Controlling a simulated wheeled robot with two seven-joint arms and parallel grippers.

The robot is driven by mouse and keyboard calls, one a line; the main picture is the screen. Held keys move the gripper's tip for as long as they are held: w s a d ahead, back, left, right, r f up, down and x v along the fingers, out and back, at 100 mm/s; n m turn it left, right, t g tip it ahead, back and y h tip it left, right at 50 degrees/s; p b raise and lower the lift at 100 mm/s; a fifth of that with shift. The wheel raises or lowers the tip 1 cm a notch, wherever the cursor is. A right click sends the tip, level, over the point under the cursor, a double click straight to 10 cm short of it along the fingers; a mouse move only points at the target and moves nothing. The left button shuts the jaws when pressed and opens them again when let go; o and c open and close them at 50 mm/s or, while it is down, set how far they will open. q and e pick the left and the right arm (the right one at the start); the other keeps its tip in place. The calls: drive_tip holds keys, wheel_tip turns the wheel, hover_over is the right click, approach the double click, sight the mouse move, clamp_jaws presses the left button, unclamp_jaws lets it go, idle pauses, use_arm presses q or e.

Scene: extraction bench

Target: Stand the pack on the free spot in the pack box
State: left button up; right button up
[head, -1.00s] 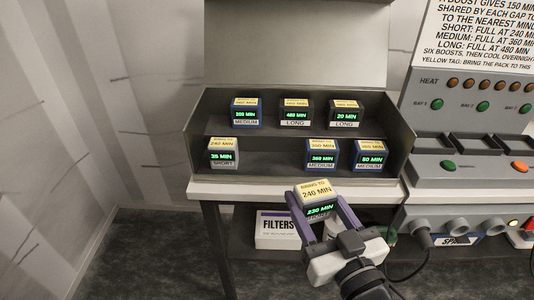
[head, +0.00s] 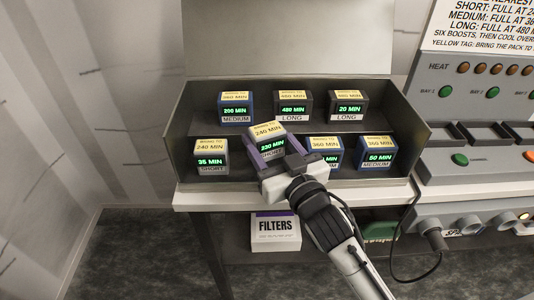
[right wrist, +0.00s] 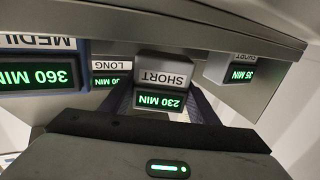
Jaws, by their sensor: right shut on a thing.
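The pack (head: 267,131), grey with a yellow 240 MIN tag and a green 230 MIN display marked SHORT, is held upright, slightly turned, in my right gripper (head: 273,148). It also shows in the right wrist view (right wrist: 162,75) between the fingers. The pack box (head: 424,135) is a grey, open, two-level box. The held pack is over its front row, in the gap between the 35 MIN SHORT pack (head: 211,157) and a blue MEDIUM pack (head: 326,146). It hides the free spot; I cannot tell if it touches the floor. My left gripper is out of view.
A 50 MIN pack (head: 376,155) stands at the front right. Behind stand a 200 MIN MEDIUM pack (head: 236,108), a 480 MIN LONG pack (head: 293,107) and a 20 MIN LONG pack (head: 347,108). The heating station (head: 490,168) is to the right.

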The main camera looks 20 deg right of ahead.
sight(271, 159)
drive_tip(key=shift+f, duration=1.65)
drive_tip(key=shift+b, duration=0.3)
drive_tip(key=shift+f, duration=0.2)
drive_tip(key=o, duration=1.1)
drive_tip(key=shift+o, duration=0.2)
